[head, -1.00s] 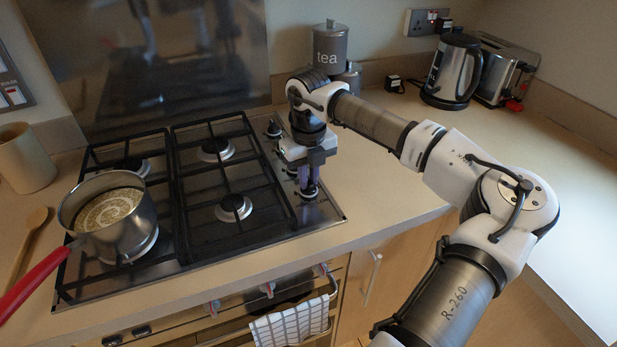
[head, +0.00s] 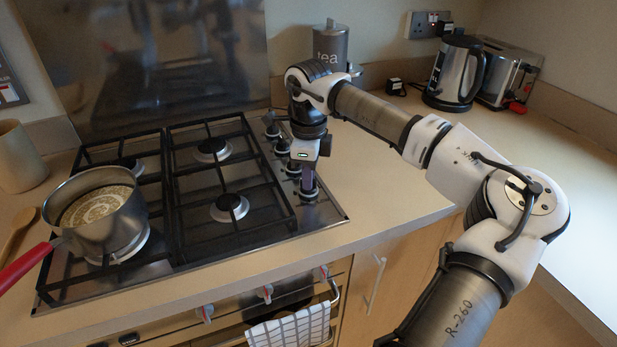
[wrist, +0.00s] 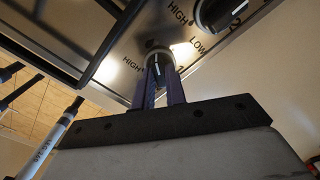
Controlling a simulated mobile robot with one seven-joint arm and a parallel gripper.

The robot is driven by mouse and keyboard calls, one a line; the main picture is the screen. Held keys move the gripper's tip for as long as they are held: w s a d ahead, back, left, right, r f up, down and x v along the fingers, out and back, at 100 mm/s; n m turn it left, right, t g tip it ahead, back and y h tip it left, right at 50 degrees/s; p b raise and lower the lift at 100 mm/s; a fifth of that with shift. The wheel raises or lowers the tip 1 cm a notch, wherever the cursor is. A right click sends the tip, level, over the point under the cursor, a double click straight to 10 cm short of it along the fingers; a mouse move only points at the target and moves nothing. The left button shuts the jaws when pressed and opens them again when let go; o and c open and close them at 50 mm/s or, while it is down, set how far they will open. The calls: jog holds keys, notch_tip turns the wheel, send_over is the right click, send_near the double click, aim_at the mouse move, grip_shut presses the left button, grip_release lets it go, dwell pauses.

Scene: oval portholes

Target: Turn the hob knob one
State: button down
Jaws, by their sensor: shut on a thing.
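The hob knob one (head: 309,196) is the front knob in the row at the hob's right edge. In the wrist view this knob (wrist: 159,62) is dark and round with a pale line, beside a printed 1 and the word HIGH. My gripper (head: 308,188) points down over it, and its two purple fingers are shut on the knob. In the wrist view the fingertips of my gripper (wrist: 161,76) lie either side of the knob and hide part of it.
A second knob (wrist: 220,12) sits close by, marked 2. A saucepan (head: 100,222) with a red handle stands on the front left burner. The tea tin (head: 331,45) and kettle (head: 455,72) are behind my arm.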

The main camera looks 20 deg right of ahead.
jog(key=n, duration=0.6)
jog(key=shift+b, duration=0.4)
jog(key=n, duration=0.6)
jog(key=shift+n, duration=0.4)
jog(key=n, duration=0.3)
jog(key=shift+n, duration=2.2)
jog(key=c, duration=1.4)
grip_release()
jog(key=shift+c, duration=0.2)
jog(key=shift+r+b, duration=0.1)
jog(key=shift+b, duration=0.2)
notch_tip(320, 180, up, 14)
jog(key=b, duration=0.1)
